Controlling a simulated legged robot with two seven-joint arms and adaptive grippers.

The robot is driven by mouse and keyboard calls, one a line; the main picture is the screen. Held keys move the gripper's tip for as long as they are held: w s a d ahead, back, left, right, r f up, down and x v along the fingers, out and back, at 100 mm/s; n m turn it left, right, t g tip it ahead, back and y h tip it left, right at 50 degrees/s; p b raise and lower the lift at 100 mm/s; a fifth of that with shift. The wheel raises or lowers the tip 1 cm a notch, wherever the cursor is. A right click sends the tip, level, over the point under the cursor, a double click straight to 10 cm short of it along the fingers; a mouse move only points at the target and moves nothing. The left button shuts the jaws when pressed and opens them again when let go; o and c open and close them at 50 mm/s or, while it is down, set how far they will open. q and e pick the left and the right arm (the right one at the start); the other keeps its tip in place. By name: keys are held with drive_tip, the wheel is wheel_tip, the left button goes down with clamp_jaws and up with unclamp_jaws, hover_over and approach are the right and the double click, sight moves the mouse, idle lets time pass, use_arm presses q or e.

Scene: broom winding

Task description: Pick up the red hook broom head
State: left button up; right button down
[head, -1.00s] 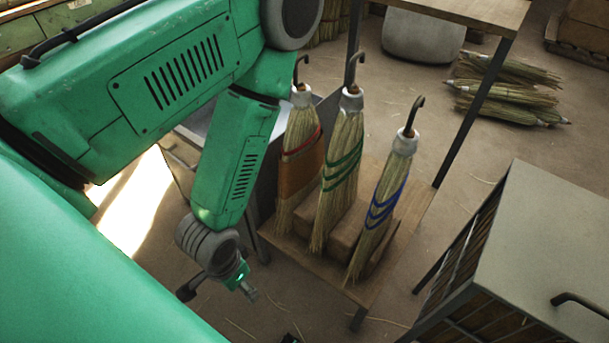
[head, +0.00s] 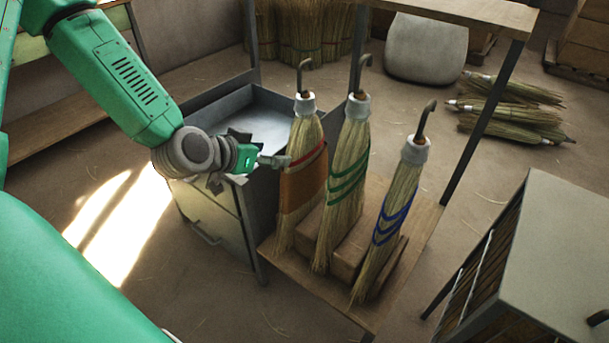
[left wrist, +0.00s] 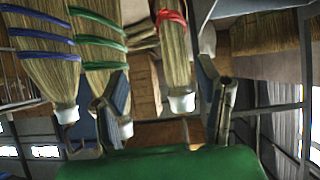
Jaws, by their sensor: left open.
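The red-banded hook broom head (head: 302,185) leans leftmost of three on a wooden stand, with an orange-brown panel over its bristles and a grey hook on its pale collar. In the left wrist view the red broom (left wrist: 173,45) appears hook-down, its white collar between my open fingers in the picture. My left gripper (head: 275,160) is just left of it in the head view, below the collar; contact cannot be told. The left gripper also shows in the wrist view (left wrist: 164,108), open and apparently empty. My right gripper is not in view.
A green-banded broom (head: 345,185) and a blue-banded broom (head: 392,225) stand to the right on the wooden stand (head: 345,308). A grey metal tray (head: 265,125) is behind my gripper. Dark posts rise around the stand, and a grey-topped cabinet (head: 565,250) is at right.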

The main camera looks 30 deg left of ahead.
sight(303, 129)
use_arm(q)
drive_tip(key=shift+t, duration=0.9)
drive_tip(key=w+b, duration=0.1)
drive_tip(key=w, duration=0.2)
drive_tip(key=w+a+b, duration=0.1)
drive_tip(key=w, duration=0.2)
drive_tip(key=w+b, duration=0.1)
drive_tip(key=w, duration=0.2)
drive_tip(key=shift+a+r, duration=0.15)
drive_tip(key=shift+r, duration=0.1)
drive_tip(key=shift+w+f+b, duration=0.15)
drive_tip(key=shift+w+b, duration=0.3)
drive_tip(key=shift+w, duration=0.1)
drive_tip(key=b+x, duration=0.1)
drive_tip(key=x, duration=0.1)
drive_tip(key=b+x, duration=0.1)
drive_tip(key=x, duration=0.1)
drive_tip(key=shift+d+f, duration=0.25)
drive_tip(key=shift+f, duration=0.1)
drive_tip(key=shift+w+b, duration=0.35)
